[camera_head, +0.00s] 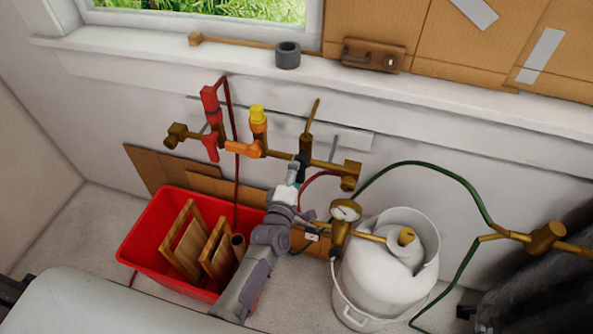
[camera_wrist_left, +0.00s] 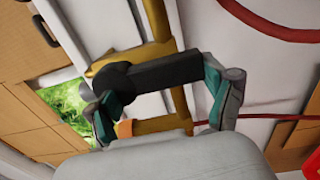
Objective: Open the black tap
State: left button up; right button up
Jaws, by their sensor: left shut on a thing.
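The black tap (camera_head: 304,158) is on the brass pipework on the wall, right of the orange fitting. In the left wrist view its black handle (camera_wrist_left: 155,74) lies across in front of a brass pipe. My left gripper (camera_head: 293,174) reaches up to it from below in the head view and partly hides it. In the left wrist view the teal-padded fingers of this gripper (camera_wrist_left: 160,88) are at the two ends of the handle, shut on it. My right gripper is not in view.
A red tap (camera_head: 209,105) and a yellow-topped tap (camera_head: 258,118) are to the left. Below are a red crate (camera_head: 148,224) with wooden frames, a gauge (camera_head: 345,212) and a white gas cylinder (camera_head: 385,265). A green hose (camera_head: 440,172) runs to the right.

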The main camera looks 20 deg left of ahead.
pick_arm(q)
jog(key=o, duration=1.5)
jog(key=shift+o, duration=0.2)
jog(key=s, duration=1.2)
jog(key=shift+a, duration=0.2)
